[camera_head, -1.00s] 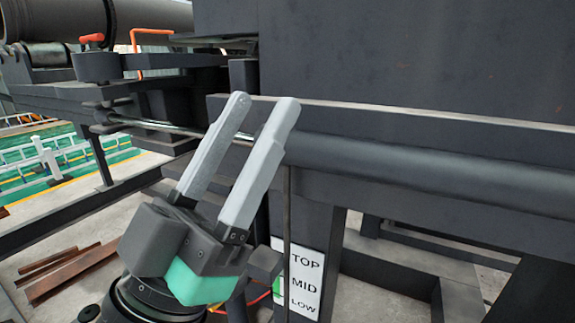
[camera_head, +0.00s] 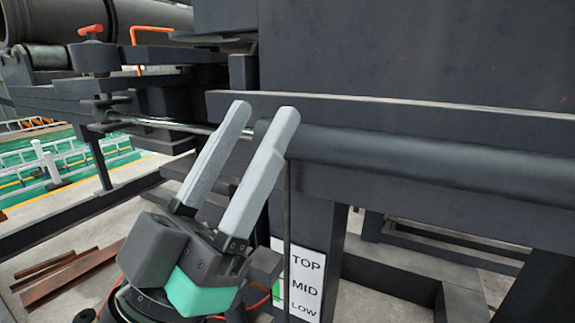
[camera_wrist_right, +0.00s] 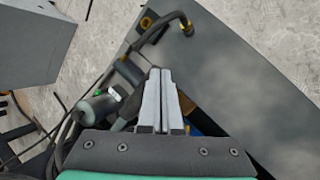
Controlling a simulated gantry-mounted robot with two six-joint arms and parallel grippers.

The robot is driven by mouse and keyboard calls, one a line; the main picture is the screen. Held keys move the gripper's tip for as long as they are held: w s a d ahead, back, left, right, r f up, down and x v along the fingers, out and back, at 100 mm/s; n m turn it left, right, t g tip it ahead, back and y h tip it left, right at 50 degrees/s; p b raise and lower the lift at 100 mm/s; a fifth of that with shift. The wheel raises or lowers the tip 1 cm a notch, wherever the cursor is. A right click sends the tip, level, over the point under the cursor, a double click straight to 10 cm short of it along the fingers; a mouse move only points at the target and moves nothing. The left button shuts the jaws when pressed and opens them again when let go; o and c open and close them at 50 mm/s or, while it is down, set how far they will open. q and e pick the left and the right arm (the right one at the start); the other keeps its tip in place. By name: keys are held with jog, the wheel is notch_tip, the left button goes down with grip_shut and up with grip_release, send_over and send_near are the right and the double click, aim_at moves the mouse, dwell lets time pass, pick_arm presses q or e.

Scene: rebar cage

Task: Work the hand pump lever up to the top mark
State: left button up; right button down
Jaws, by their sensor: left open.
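The sign reading TOP, MID and LOW (camera_head: 305,284) is on the machine frame at lower centre in the head view, with a sliver of green at its left edge. A thin dark upright rod (camera_head: 288,225) runs down in front of the sign; I cannot tell if it is the pump lever. My left gripper (camera_head: 263,110) is open, fingers pointing up, in front of the end of a thick dark cylinder (camera_head: 420,168).
A shiny horizontal rod (camera_head: 160,126) runs behind my left gripper. Rusty steel pieces (camera_head: 68,275) lie on the floor at left. In the right wrist view, a black hose (camera_wrist_right: 160,25) and a grey-green bottle-like part (camera_wrist_right: 97,108) are near the right fingers.

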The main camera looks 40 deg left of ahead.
jog(key=shift+f+b, duration=0.65)
jog(key=shift+f, duration=0.05)
jog(key=shift+s+f+b, duration=0.1)
jog(key=shift+f+b, duration=0.55)
jog(key=shift+f, duration=0.05)
